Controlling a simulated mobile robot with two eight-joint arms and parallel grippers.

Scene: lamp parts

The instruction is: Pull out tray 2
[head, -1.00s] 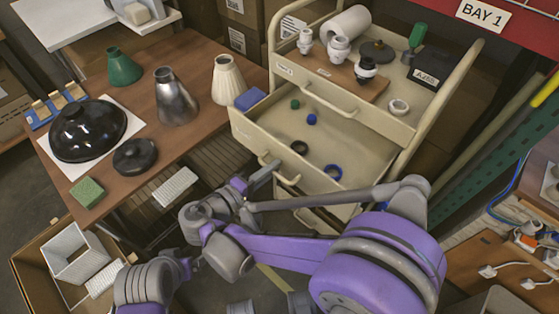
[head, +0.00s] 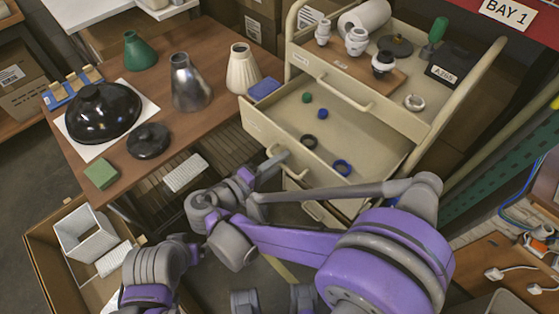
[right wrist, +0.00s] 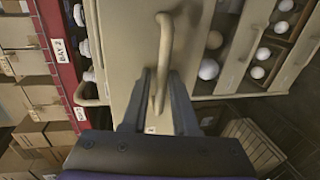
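The beige cart's tray (head: 375,130) is pulled well out in the head view, with a few small rings and caps in it. I cannot read its number. My right gripper (head: 283,157) is at this tray's front, by the handle. In the right wrist view, the fingers of my right gripper (right wrist: 159,75) stand on both sides of a beige bar handle (right wrist: 165,40), with a gap showing between them. The contact at the handle's near end is partly hidden. My left gripper is not in view.
The cart top (head: 440,97) holds white fittings, a roll and a black box. A table (head: 215,105) at the left carries cone shades and a black dome. A carton (head: 45,245) stands on the floor at lower left. Round white bulbs (right wrist: 208,69) lie beside the tray front.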

